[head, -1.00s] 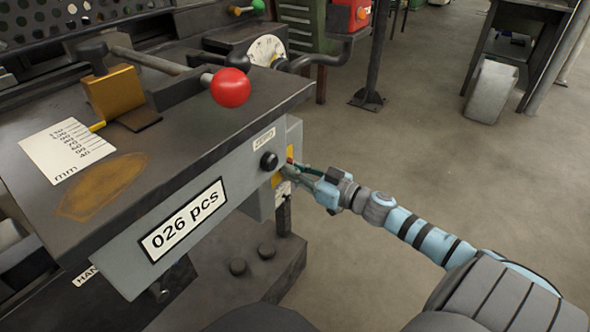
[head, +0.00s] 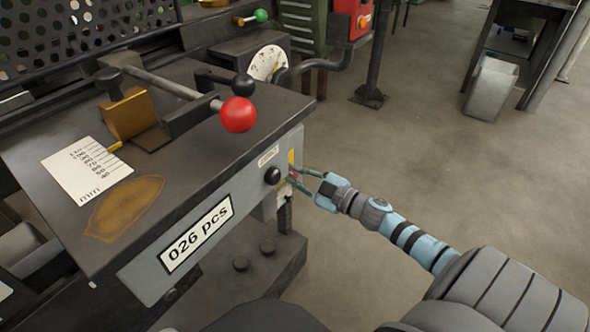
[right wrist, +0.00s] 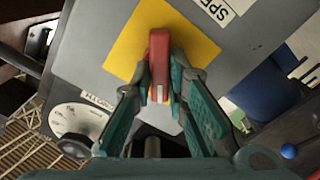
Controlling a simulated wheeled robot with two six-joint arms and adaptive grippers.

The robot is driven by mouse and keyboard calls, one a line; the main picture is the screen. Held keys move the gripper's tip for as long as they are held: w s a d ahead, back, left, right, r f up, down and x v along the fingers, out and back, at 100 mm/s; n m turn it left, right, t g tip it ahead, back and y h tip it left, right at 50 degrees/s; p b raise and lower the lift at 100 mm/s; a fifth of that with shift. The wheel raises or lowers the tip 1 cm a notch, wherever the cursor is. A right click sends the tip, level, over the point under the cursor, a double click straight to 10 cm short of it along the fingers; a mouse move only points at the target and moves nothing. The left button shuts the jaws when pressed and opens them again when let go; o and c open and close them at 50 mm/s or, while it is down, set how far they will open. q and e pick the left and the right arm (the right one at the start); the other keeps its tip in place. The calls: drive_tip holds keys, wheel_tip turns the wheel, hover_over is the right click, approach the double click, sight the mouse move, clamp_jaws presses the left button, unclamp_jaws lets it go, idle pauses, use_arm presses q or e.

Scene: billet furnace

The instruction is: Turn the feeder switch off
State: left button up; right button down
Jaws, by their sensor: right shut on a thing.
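The switch is a red lever (right wrist: 159,50) on a yellow plate (right wrist: 128,48), on the grey panel of the machine. In the right wrist view my right gripper (right wrist: 161,88) has its two green fingers on either side of the lever's lower end, shut on it. In the head view the right gripper (head: 298,179) reaches in from the right to the panel's right end. The yellow plate (head: 291,161) shows there as a narrow strip, and the lever is mostly hidden by the fingers. My left gripper is not in view.
A black knob (head: 272,175) sits on the panel just left of the switch, with a "026 pcs" counter (head: 196,234) further left. A red ball handle (head: 238,115) and a dial (head: 268,64) stand above. Open floor lies right of the machine.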

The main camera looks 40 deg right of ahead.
drive_tip(key=n, duration=0.2)
drive_tip(key=shift+s+f+n, duration=0.1)
drive_tip(key=shift+n, duration=0.3)
drive_tip(key=n, duration=0.2)
drive_tip(key=shift+a+f+n+p, duration=0.1)
drive_tip(key=shift+n+p, duration=0.3)
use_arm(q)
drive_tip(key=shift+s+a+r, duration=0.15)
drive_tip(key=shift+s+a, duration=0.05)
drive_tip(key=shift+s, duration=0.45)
use_arm(e)
drive_tip(key=n, duration=0.5)
drive_tip(key=shift+f, duration=0.2)
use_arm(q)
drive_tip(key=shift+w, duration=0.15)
use_arm(e)
drive_tip(key=c, duration=1.7)
unclamp_jaws()
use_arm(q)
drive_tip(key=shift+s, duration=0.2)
use_arm(e)
drive_tip(key=shift+o, duration=0.6)
drive_tip(key=shift+r, duration=0.1)
